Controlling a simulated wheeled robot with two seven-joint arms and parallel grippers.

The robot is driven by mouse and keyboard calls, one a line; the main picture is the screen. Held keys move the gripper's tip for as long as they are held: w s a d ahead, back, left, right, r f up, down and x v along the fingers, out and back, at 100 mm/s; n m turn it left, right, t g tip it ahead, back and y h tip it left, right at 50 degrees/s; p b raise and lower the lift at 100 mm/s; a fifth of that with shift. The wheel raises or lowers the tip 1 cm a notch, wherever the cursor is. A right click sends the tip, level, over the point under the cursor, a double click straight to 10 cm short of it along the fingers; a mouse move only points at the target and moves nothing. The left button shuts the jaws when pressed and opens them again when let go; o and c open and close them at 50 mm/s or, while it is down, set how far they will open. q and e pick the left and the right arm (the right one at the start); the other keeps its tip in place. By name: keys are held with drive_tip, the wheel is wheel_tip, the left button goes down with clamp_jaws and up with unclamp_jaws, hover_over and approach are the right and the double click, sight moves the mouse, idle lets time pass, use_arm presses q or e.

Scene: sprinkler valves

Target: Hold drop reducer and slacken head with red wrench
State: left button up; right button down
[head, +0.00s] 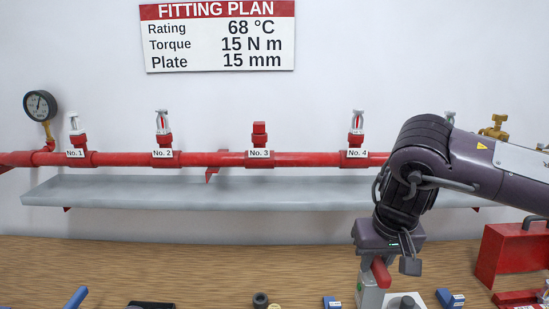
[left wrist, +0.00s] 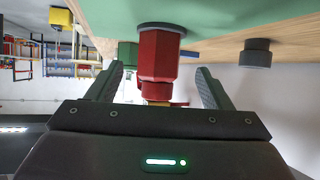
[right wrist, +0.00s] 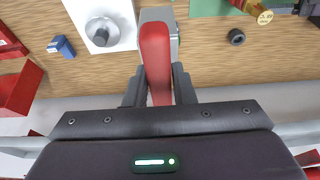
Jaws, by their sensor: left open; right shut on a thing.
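My right gripper (head: 380,258) points down over the bench and is shut on the red wrench handle (right wrist: 156,55). The handle also shows in the head view (head: 381,273). Its lower end meets a pale grey block (right wrist: 172,18), and I cannot tell whether it sits in it. My left gripper (left wrist: 160,88) shows only in its own wrist view. It is open, with a finger on either side of a red hexagonal fitting (left wrist: 160,55), which looks like the drop reducer. The fitting joins a grey round base at the bench. A bit of brass (left wrist: 158,101) shows below it, partly hidden by the gripper.
A red pipe (head: 215,159) with several labelled outlets runs along the wall above a grey trough (head: 290,194). A red toolbox (head: 512,252) stands at the right. A white plate with a knob (right wrist: 103,32), a blue block (right wrist: 60,47) and a dark ring (right wrist: 236,37) lie near the wrench.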

use_arm(q)
drive_tip(key=shift+b+x, duration=1.15)
drive_tip(key=shift+x, duration=1.8)
use_arm(e)
drive_tip(key=shift+f, duration=1.5)
use_arm(q)
drive_tip(key=c, duration=1)
drive_tip(key=shift+c, duration=0.2)
